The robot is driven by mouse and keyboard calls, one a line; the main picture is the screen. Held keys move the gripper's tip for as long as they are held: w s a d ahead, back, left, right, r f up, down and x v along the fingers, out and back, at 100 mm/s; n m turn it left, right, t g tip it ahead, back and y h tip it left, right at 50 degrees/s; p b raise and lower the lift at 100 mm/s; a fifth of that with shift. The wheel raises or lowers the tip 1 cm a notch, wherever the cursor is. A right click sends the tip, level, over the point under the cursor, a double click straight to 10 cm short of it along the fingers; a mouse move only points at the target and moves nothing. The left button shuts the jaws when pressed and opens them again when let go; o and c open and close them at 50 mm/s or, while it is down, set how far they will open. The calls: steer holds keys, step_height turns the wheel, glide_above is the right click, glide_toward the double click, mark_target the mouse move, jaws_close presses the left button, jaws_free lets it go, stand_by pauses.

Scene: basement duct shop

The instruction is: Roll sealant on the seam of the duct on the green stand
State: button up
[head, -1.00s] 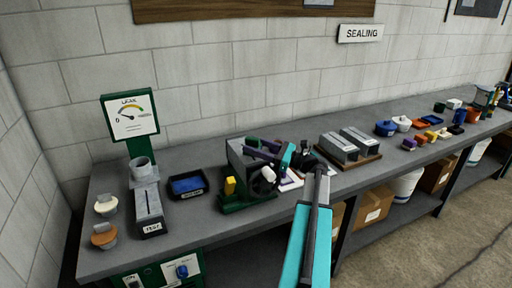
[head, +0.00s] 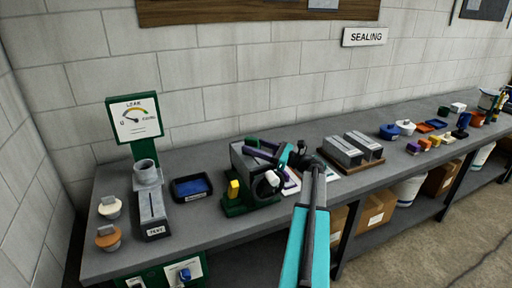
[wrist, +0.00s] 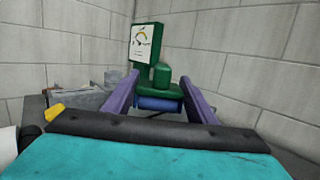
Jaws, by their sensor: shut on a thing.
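The grey duct (head: 238,160) sits on the green stand (head: 236,207), with a yellow piece (head: 233,189) at its near side. My gripper (head: 256,149), with purple fingers, is just above and behind the duct. It is shut on a green-handled tool (head: 252,141), likely the sealant roller. In the wrist view the tool (wrist: 162,76) shows between the fingers, with a blue cylinder (wrist: 160,103) below its green body. The duct (wrist: 90,97) is at the left there. My arm hides part of the duct; I cannot make out the seam or whether the roller touches the duct.
A leak tester (head: 133,120) with a gauge and grey fixture stands at the left. A dark tray with a blue inside (head: 192,187) lies between it and the stand. Grey ducts on a brown board (head: 350,150) and several small coloured items are to the right. The wall is close behind.

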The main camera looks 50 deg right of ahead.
steer(key=shift+d+r, duration=0.1)
stand_by(0.3)
steer(key=shift+w+d, duration=0.3)
steer(key=shift+w, duration=0.3)
steer(key=shift+w+d+p, duration=0.2)
steer(key=shift+w, duration=0.35)
steer(key=shift+w+d+p, duration=0.15)
steer(key=shift+w+d, duration=0.05)
steer(key=shift+w, duration=0.3)
steer(key=shift+w+d+f, duration=0.1)
steer(key=shift+w+d, duration=0.25)
steer(key=shift+w, duration=0.5)
steer(key=shift+w+d+f, duration=0.1)
steer(key=shift+w+d, duration=0.2)
steer(key=shift+w, duration=0.55)
steer(key=shift+s+a+p, duration=0.1)
steer(key=shift+p, duration=0.2)
steer(key=shift+s+a, duration=0.35)
steer(key=shift+s, duration=0.5)
steer(key=shift+s+a, duration=0.3)
steer(key=shift+s, duration=0.5)
